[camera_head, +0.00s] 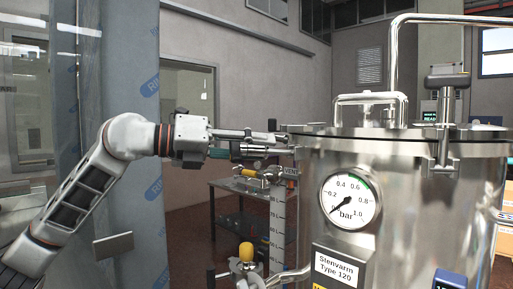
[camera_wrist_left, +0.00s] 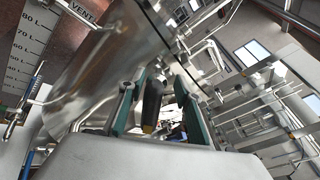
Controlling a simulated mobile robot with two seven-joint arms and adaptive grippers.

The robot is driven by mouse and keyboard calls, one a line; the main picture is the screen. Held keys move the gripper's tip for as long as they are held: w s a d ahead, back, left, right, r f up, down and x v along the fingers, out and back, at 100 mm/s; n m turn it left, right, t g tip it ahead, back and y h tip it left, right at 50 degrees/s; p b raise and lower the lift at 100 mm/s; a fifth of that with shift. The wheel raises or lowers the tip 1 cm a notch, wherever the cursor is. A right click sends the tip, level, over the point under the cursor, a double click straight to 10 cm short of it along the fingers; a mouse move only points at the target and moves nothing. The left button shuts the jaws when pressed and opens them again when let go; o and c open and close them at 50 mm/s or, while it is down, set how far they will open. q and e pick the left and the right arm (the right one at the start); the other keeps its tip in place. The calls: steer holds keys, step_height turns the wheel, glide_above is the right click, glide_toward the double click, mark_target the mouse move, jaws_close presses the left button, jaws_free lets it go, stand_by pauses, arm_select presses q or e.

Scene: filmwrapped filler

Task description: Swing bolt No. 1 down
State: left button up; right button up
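My left gripper (camera_head: 262,140) reaches in from the left to the left edge of the steel vessel's lid (camera_head: 400,132). In the left wrist view its two teal-padded fingers (camera_wrist_left: 158,100) stand apart. A dark handle with a yellow end (camera_wrist_left: 152,98) lies between them, with gaps visible on both sides. It seems to be a swing bolt's handle, but its number cannot be read. Another swing bolt (camera_head: 444,125) with a dark top stands upright at the lid's front right; its number is also unreadable. My right gripper is not in view.
The vessel (camera_head: 410,200) carries a pressure gauge (camera_head: 350,200) and a lid handle (camera_head: 370,98). A level scale (camera_head: 278,225) and a yellow-capped valve (camera_head: 246,254) stand left of it. A blue-grey wrapped column (camera_head: 125,75) rises behind my left arm.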

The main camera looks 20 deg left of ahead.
arm_select(q)
steer(key=v, duration=1.2)
stand_by(0.4)
